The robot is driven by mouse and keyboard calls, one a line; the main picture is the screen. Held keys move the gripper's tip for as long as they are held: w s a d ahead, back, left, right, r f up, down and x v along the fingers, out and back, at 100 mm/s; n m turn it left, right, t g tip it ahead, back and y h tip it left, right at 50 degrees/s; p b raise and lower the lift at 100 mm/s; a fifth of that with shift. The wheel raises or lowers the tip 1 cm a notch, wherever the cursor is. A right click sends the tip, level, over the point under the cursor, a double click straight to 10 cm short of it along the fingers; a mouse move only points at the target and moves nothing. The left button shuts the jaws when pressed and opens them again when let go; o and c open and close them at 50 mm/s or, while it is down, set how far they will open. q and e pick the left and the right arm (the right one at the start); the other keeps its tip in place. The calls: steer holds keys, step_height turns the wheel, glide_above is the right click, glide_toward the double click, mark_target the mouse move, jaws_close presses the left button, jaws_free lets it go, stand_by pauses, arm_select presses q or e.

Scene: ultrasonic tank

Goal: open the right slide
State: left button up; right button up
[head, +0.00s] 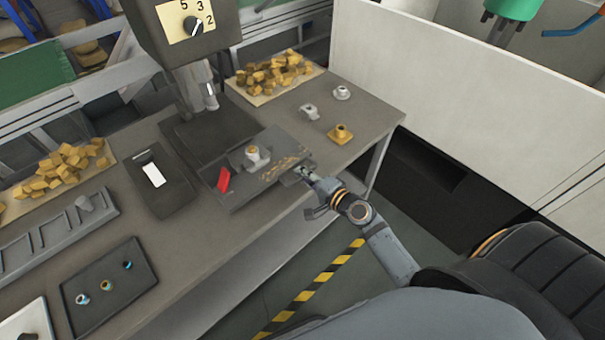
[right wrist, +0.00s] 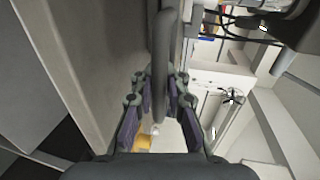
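The right slide (head: 240,190) is a dark flat drawer-like plate that juts out from under the press-like machine (head: 185,35) in the head view. A metal fitting with a brass-coloured top (head: 257,157) and a red piece (head: 224,179) sit on it. My right gripper (head: 308,174) is at the slide's right end. In the right wrist view a dark upright bar, the slide's handle (right wrist: 163,65), stands between the two fingers, which are drawn in close on either side of it. The finger contact is partly hidden. My left gripper is not in view.
On the grey bench (head: 250,105) are trays of yellow blocks (head: 275,72), a brass part (head: 340,134), a dark box with a white piece (head: 153,174) and a black tray with rings (head: 110,288). A white partition (head: 440,100) stands at the right.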

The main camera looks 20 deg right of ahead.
steer(key=o, duration=0.4)
steer(key=shift+o, duration=0.2)
steer(key=v, duration=0.7)
steer(key=shift+s, duration=0.2)
steer(key=s+d+f+n+g+h, duration=0.2)
steer(key=s+d+f, duration=0.1)
steer(key=f, duration=0.6)
steer(key=s+d+f+n+g+h, duration=0.1)
steer(key=s+d+f+n+g, duration=0.15)
steer(key=f, duration=0.75)
steer(key=s+d+f+n+g+h, duration=0.1)
steer(key=s+d+f+h, duration=0.2)
steer(key=f, duration=0.6)
steer(key=s+a+f+n+g, duration=0.1)
steer(key=s+f+n+g, duration=0.3)
steer(key=s+f, duration=0.5)
steer(key=s+a+f+n+g, duration=0.1)
steer(key=s+f+n+g, duration=0.3)
steer(key=s+f, duration=0.5)
steer(key=s+n, duration=0.1)
steer(key=s, duration=0.6)
steer(key=shift+s+a, duration=0.3)
steer(key=shift+s, duration=0.1)
